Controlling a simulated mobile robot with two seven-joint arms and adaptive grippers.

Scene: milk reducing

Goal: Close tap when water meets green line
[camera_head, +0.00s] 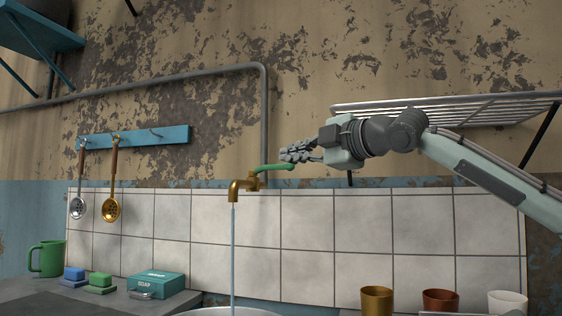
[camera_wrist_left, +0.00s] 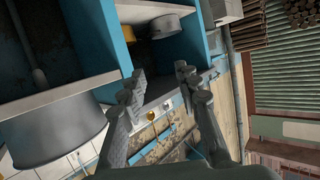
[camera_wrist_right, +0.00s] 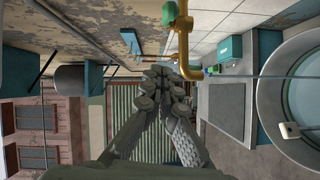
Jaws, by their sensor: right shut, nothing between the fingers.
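The brass tap (camera_head: 243,188) juts from the tiled wall in the head view, its green handle (camera_head: 276,167) pointing right. A thin water stream (camera_head: 233,255) falls from the spout, so the tap is running. It drops to a round metal vessel (camera_head: 225,312), of which only the rim shows. In the right wrist view, the vessel (camera_wrist_right: 265,95) holds bluish water; I cannot make out a green line. My right gripper (camera_head: 290,154) is shut and empty just above the handle's free end; contact is unclear. My left gripper (camera_wrist_left: 160,88) is open and empty, away from the tap.
A wire rack (camera_head: 450,108) is on the wall behind my right arm. Several cups, including a brass one (camera_head: 377,300), stand at lower right. A teal soap box (camera_head: 158,284), sponges (camera_head: 99,282) and a green mug (camera_head: 47,258) stand at lower left. Ladles (camera_head: 112,207) hang above.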

